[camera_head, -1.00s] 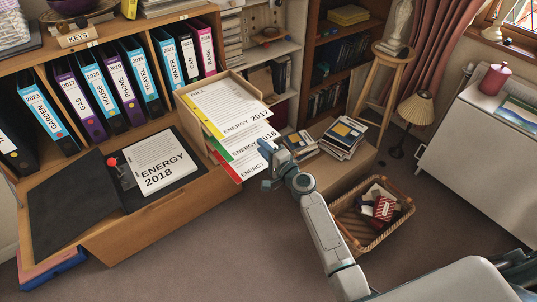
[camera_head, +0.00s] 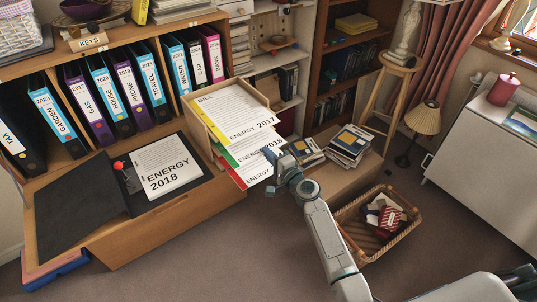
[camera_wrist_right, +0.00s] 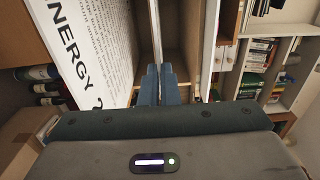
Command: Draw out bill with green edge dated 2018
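The bill with the green edge (camera_head: 260,154), marked ENERGY 2018, slopes out of the wooden tray (camera_head: 198,117) in the head view. It lies between a bill with a yellow edge marked ENERGY 2017 (camera_head: 240,118) and a lower bill with a red edge (camera_head: 254,173), whose year is covered. My right gripper (camera_head: 279,163) is at the right end of the green-edged bill. In the right wrist view its fingers (camera_wrist_right: 158,85) are close together on a thin sheet seen edge-on. That sheet's coloured edge does not show there. My left gripper is out of view.
An open black binder (camera_head: 80,205) with a page marked ENERGY 2018 (camera_head: 165,170) lies on the desk left of the tray. Labelled binders (camera_head: 102,98) stand behind. Books (camera_head: 350,146) and a wicker basket (camera_head: 352,240) are to the right.

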